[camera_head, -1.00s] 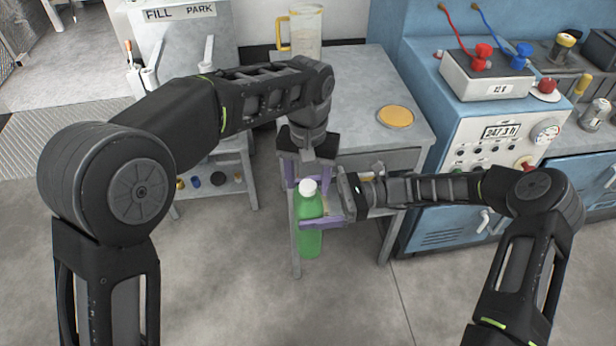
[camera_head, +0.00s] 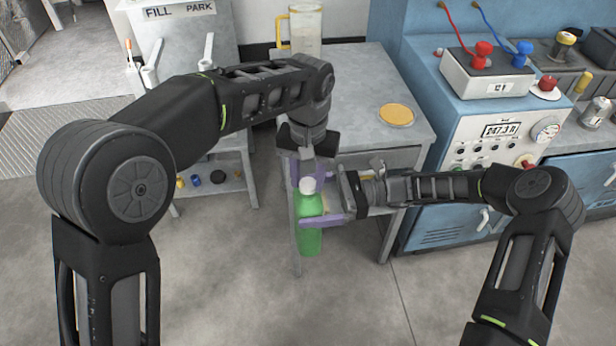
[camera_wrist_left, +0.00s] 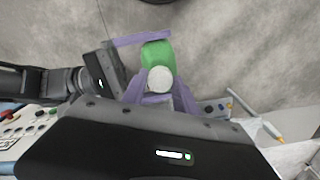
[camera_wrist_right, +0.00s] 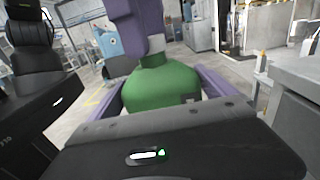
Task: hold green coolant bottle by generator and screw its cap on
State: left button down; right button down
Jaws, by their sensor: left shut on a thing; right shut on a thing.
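The green coolant bottle (camera_head: 309,225) is upright in mid-air in front of the small table. My right gripper (camera_head: 318,222) is shut around its body from the right; the right wrist view shows the green shoulder (camera_wrist_right: 158,85) between its purple fingers. My left gripper (camera_head: 310,180) comes from above and is shut at the bottle's top. The white cap (camera_head: 308,185) sits at the neck between its fingers and also shows in the left wrist view (camera_wrist_left: 160,79).
The grey table (camera_head: 360,130) behind carries a clear jug with a yellow handle (camera_head: 304,30) and a yellow disc (camera_head: 396,115). The blue generator panel (camera_head: 497,140) stands to the right. The floor in front is clear.

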pick_arm(q)
jog(key=c, duration=0.9)
grip_release()
jog(key=shift+r, duration=0.1)
notch_tip(320, 180, up, 7)
jog(key=shift+r, duration=0.2)
jog(key=shift+f, duration=0.1)
